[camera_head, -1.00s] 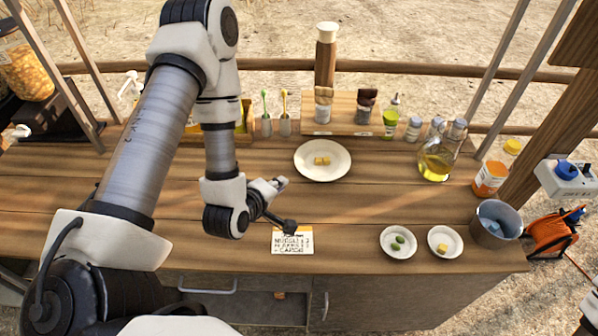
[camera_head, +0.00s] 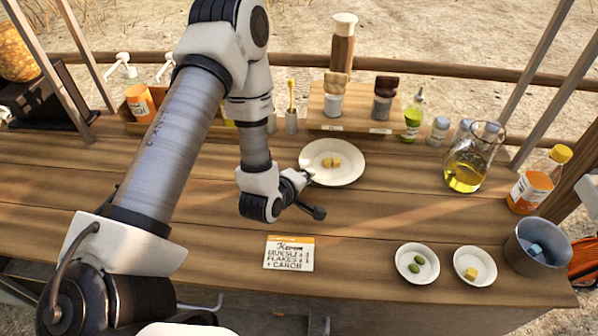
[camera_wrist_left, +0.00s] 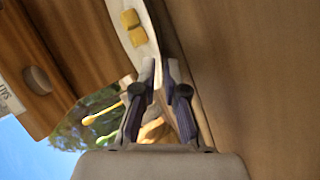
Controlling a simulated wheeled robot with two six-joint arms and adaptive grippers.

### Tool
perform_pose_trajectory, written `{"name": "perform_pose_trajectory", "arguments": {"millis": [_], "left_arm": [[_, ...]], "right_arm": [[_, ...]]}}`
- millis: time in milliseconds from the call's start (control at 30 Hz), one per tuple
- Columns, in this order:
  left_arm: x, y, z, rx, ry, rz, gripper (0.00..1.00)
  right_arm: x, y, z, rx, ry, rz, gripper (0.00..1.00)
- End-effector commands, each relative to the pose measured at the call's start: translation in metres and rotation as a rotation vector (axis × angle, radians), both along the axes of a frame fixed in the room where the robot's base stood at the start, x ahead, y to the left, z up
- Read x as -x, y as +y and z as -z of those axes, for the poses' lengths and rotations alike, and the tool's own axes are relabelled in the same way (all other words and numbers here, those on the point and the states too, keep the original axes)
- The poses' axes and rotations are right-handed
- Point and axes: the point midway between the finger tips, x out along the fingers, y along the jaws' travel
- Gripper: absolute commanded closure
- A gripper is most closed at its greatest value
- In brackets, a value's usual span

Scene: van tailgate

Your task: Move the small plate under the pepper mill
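The white plate (camera_head: 346,176) lies on the wooden counter and holds yellow cubes (camera_head: 331,162). It also shows at the top of the left wrist view (camera_wrist_left: 150,48). A tall brown mill with a pale top (camera_head: 343,52), which looks like the pepper mill, stands at the wooden riser behind the plate; its base is hidden. My left gripper (camera_head: 310,194) is at the plate's near left edge, fingers apart. In the left wrist view the plate rim reaches toward the gap between the fingertips (camera_wrist_left: 161,70); I cannot tell whether they touch. My right gripper is not in view.
The wooden riser (camera_head: 350,118) carries two jars. Bottles, an oil jug (camera_head: 466,172) and a metal bucket (camera_head: 532,250) stand at the right. A label card (camera_head: 289,254) lies at the front; the middle counter is mostly clear.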

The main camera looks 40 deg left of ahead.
Motion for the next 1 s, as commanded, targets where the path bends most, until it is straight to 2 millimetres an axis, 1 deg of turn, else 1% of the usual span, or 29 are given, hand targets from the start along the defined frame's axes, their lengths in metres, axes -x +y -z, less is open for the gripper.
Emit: {"name": "perform_pose_trajectory", "arguments": {"millis": [100, 267, 300, 333, 567, 833, 1000], "left_arm": [[-0.004, 0.001, 0.002, 0.0, -0.001, 0.0, 0.89], [-0.004, 0.0, 0.003, 0.0, 0.0, 0.0, 0.89], [-0.004, 0.0, 0.003, 0.0, 0.0, 0.0, 0.96], [-0.004, 0.0, 0.003, 0.0, 0.0, 0.0, 1.0], [-0.005, -0.001, 0.003, 0.0, -0.001, 0.002, 1.0], [-0.02, -0.022, 0.005, -0.003, -0.003, 0.005, 1.0], [-0.031, -0.036, 0.004, -0.003, -0.001, 0.005, 1.0]], "right_arm": [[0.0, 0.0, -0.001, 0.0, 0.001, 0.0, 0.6], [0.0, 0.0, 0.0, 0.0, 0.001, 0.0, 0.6], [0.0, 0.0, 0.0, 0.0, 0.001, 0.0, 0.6], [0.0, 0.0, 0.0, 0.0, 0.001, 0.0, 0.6], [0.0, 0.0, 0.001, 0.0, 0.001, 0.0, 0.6], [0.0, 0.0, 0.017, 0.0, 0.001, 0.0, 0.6], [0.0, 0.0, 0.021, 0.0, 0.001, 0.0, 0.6]]}}
